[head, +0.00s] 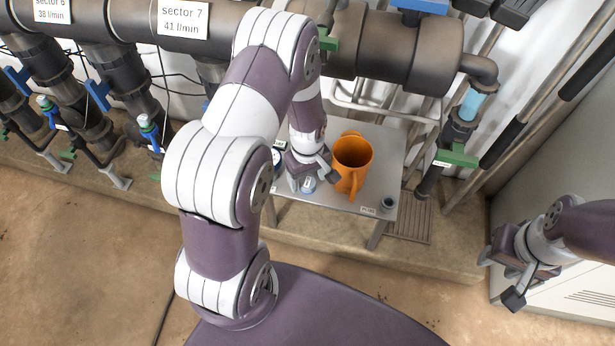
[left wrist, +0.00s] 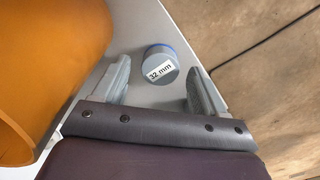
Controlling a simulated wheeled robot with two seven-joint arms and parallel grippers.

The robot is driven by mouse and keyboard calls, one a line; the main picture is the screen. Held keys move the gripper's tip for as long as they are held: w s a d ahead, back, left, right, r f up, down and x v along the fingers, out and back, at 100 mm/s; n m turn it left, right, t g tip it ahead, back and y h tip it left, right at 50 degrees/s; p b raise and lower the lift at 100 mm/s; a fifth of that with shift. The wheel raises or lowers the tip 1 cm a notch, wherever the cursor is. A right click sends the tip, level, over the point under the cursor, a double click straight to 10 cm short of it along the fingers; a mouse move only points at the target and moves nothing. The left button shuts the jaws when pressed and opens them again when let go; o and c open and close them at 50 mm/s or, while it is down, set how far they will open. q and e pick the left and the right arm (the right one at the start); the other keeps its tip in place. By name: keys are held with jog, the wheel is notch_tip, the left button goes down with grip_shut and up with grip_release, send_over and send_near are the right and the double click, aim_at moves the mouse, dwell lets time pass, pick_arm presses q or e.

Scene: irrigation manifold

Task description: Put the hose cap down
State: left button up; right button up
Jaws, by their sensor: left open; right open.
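The hose cap (left wrist: 160,66) is a short grey-blue cylinder with a blue rim and a "32 mm" label. It appears to rest on the grey table (head: 345,208) near its edge, and it shows partly under my gripper in the head view (head: 309,186). My left gripper (left wrist: 159,76) is open, its fingers on either side of the cap with visible gaps in the left wrist view. Its fingertips also show just left of the orange jug in the head view (head: 312,179). My right gripper (head: 499,277) is open and empty at the far right, away from the table.
An orange jug (head: 352,160) stands on the table close to my left gripper. A small dark round fitting (head: 387,204) sits at the table's front right corner. Large pipes (head: 390,48) run behind the table. A pale cabinet (head: 560,291) stands at right. Bare tabletop lies right of the jug.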

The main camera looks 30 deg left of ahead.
aim_at(307, 181)
pick_arm(q)
notch_tip(307, 181, up, 6)
jog(key=shift+f+p, duration=0.1)
jog(key=shift+p, duration=0.7)
jog(key=s+d+r+m, duration=0.2)
jog(key=s+r+m, duration=0.2)
jog(key=r, duration=0.3)
jog(key=s+d+r+m+t, duration=0.1)
jog(key=s+d+r+m, duration=0.2)
jog(key=s+r+m, duration=0.2)
jog(key=shift+d+r+m, duration=0.2)
jog(key=shift+r+m, duration=0.7)
jog(key=shift+m, duration=0.2)
notch_tip(307, 181, up, 25)
jog(key=p, duration=2.5)
jog(key=shift+r, duration=0.1)
